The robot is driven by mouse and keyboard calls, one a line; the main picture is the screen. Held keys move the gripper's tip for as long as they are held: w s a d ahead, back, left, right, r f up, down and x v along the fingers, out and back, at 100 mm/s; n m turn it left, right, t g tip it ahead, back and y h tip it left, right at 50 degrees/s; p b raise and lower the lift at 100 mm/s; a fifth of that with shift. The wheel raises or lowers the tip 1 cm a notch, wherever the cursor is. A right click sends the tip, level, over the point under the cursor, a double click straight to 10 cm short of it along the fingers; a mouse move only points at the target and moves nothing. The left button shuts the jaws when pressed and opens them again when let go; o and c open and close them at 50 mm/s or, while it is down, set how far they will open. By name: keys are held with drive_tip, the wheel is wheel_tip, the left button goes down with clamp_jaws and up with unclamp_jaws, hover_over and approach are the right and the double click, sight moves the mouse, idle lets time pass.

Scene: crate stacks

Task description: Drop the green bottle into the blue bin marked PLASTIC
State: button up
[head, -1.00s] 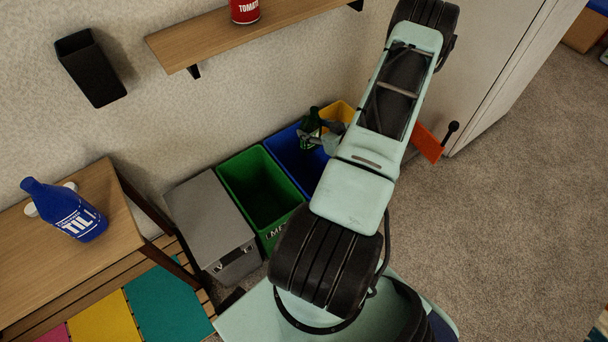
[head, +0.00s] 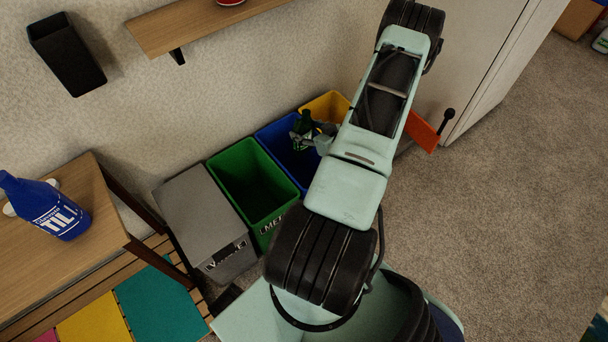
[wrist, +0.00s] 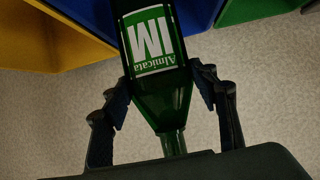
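The green bottle (head: 302,126) is in my gripper (head: 313,137), over the blue bin (head: 270,138) in the head view. In the wrist view the green bottle (wrist: 160,75) lies between both fingers of my gripper (wrist: 158,84), which close on its shoulder.
A green bin (head: 236,182) and a grey lidded bin (head: 196,215) stand left of the blue bin, a yellow bin (head: 326,104) right of it. A wooden shelf (head: 195,22) is above. A blue bottle (head: 55,215) stands on the table (head: 95,240).

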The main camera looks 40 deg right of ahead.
drive_tip(key=o, duration=0.4)
drive_tip(key=shift+o, duration=0.2)
drive_tip(key=v, duration=1.2)
drive_tip(key=shift+a, duration=0.1)
